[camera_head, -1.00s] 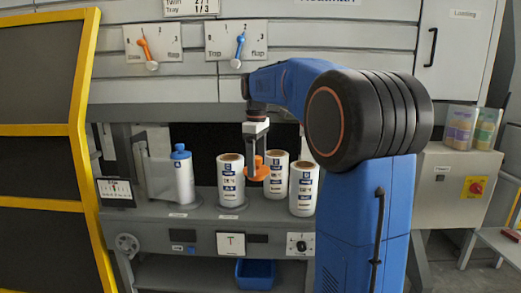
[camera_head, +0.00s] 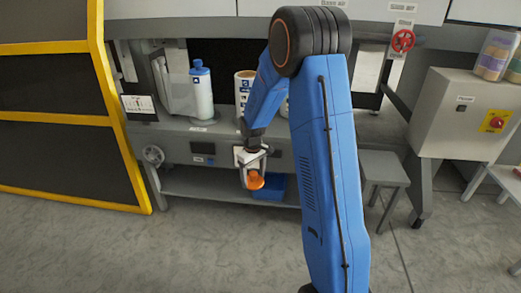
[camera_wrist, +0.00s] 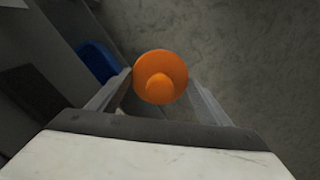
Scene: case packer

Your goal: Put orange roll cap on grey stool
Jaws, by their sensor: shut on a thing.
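My gripper (camera_head: 256,178) is shut on the orange roll cap (camera_head: 255,182), which hangs in front of the machine's lower panel, well above the floor. In the wrist view the orange roll cap (camera_wrist: 160,78) sits between the two fingers, its round knob facing the camera. The grey stool (camera_head: 384,168) stands on the floor to the right of my arm, below the machine's edge.
A blue bin (camera_head: 275,188) sits on the low shelf behind the cap. A blue-capped white roll (camera_head: 201,92) and another roll (camera_head: 243,88) stand on the machine's shelf. A grey control box (camera_head: 460,115) is right of the stool. The floor in front is clear.

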